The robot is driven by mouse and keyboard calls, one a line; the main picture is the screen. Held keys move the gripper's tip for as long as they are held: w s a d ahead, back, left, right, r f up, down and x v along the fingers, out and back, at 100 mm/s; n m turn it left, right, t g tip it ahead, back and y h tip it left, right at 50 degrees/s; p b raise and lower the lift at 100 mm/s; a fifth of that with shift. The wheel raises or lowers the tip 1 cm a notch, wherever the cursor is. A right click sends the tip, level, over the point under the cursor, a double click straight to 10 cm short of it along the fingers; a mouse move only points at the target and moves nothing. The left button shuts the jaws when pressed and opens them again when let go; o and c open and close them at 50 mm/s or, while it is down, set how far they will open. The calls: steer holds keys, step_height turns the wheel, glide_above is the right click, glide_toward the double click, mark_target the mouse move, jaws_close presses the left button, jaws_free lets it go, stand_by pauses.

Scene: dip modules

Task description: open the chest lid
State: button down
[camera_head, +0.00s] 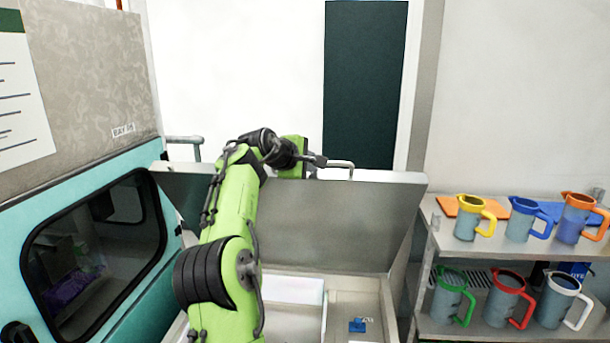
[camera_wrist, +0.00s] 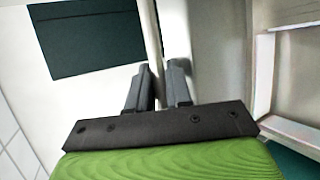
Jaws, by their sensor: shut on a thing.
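The chest lid (camera_head: 345,225) is a grey panel that stands steeply raised at the back of the open chest (camera_head: 375,300). A pale bar handle (camera_head: 343,164) sticks up at the lid's top edge. My gripper (camera_head: 319,161) is at that top edge, shut on the handle. In the wrist view, the two dark fingers of my gripper (camera_wrist: 158,84) stand on either side of a pale bar (camera_wrist: 153,45). My green arm hides the left part of the lid and some of the chest's inside.
Inside the chest are a pale panel (camera_head: 292,290) and a small blue item (camera_head: 357,324). A teal machine with a dark window (camera_head: 100,250) stands close on the left. On the right, a shelf (camera_head: 440,238) holds several coloured mugs. A white wall with a dark panel (camera_head: 365,85) is behind.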

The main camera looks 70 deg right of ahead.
steer(key=shift+w+d+r, duration=0.1)
steer(key=shift+w+d, duration=0.05)
steer(key=shift+d, duration=0.35)
steer(key=c, duration=1.1)
jaws_free()
steer(key=b+v, duration=0.3)
steer(key=v, duration=1.3)
